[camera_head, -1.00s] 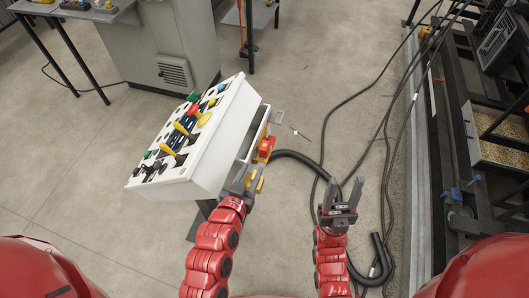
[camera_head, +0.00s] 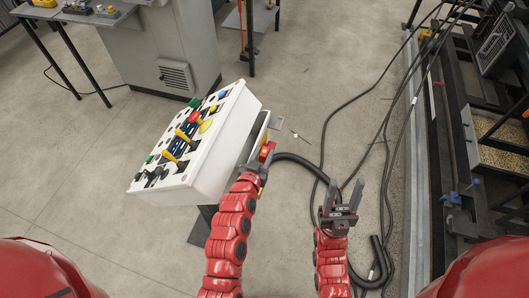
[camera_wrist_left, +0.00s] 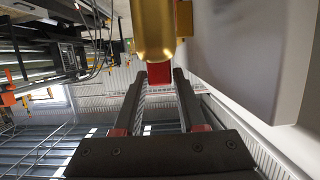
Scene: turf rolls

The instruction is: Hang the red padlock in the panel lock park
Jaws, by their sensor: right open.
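The red padlock (camera_head: 267,149) shows at the right side of the white control panel (camera_head: 225,145), just beyond my left gripper (camera_head: 257,166). In the left wrist view a red block (camera_wrist_left: 159,73), which looks like the padlock, lies between the tips of the left fingers, which stand apart. Whether they press on it I cannot tell. A brass-coloured rounded piece (camera_wrist_left: 153,30) hides its upper part. The panel lock park is not clearly made out. My right gripper (camera_head: 343,195) is open and empty, to the right of the panel, with its fingers pointing up.
The panel's top carries several coloured buttons and yellow levers (camera_head: 172,157). A grey tab (camera_head: 277,120) sticks out at its far right corner. A black hose (camera_head: 300,160) and cables lie on the floor to the right. A grey cabinet (camera_head: 160,45) stands behind.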

